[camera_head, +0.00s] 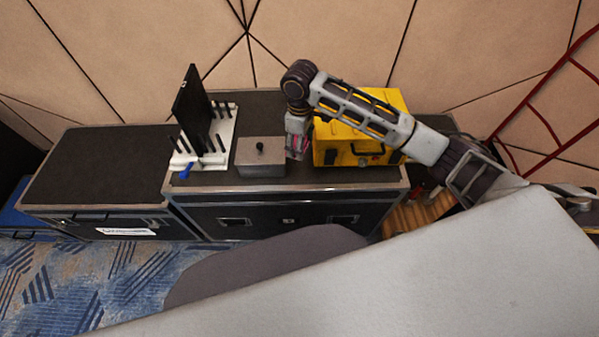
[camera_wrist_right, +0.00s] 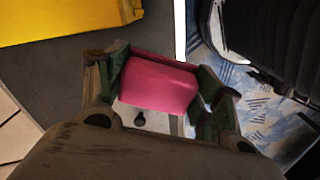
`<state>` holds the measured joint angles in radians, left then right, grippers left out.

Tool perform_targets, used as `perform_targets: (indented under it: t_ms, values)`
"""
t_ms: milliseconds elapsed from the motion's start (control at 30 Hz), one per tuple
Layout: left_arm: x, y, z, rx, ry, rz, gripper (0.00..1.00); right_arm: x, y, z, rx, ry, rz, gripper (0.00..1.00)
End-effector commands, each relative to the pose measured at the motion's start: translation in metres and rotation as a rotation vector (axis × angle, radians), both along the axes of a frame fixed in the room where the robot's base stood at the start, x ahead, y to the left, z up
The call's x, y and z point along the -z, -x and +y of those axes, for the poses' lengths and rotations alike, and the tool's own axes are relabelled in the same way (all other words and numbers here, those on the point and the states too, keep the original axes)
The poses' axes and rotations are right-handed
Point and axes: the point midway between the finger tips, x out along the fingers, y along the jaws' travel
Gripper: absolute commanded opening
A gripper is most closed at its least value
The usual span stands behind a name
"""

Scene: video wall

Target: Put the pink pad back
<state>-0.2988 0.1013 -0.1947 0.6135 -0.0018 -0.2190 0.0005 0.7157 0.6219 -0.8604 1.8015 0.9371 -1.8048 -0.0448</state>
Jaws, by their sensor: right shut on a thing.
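The pink pad (camera_wrist_right: 160,83) is held between the two fingers of my right gripper (camera_wrist_right: 166,88) in the right wrist view. In the head view my right gripper (camera_head: 298,148) points down over the case top, just right of a grey box (camera_head: 258,170) with a black knob on its lid. Only a small bit of pink shows at the fingers there. In the wrist view the box lid and its knob (camera_wrist_right: 139,119) show beyond the pad. Whether the pad touches anything below is hidden. My left gripper is not in view.
A yellow case (camera_head: 335,152) stands right of the gripper, close behind my forearm. Left of the grey box is a white rack (camera_head: 217,158) with black pegs, an upright black panel (camera_head: 190,100) and a blue item (camera_head: 185,171). The left black case top (camera_head: 95,170) is clear.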

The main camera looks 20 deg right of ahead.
Motion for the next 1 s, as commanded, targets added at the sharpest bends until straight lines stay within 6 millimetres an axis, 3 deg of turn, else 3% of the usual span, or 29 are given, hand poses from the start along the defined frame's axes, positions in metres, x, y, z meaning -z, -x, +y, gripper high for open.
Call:
perform_targets:
  t_ms: [233, 600, 767, 1000]
  values:
    - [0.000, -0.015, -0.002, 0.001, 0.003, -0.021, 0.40, 0.042, 0.001, -0.001, 0.001, 0.002, 0.004, 0.44]
    - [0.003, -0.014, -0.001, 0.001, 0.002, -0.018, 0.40, 0.099, 0.001, 0.000, 0.000, 0.000, 0.003, 0.44]
    - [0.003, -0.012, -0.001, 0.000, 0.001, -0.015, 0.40, 0.111, 0.000, 0.000, 0.000, 0.001, 0.001, 0.44]
    - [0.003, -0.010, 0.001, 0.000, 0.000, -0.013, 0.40, 0.113, 0.000, 0.000, -0.001, 0.000, 0.000, 0.44]
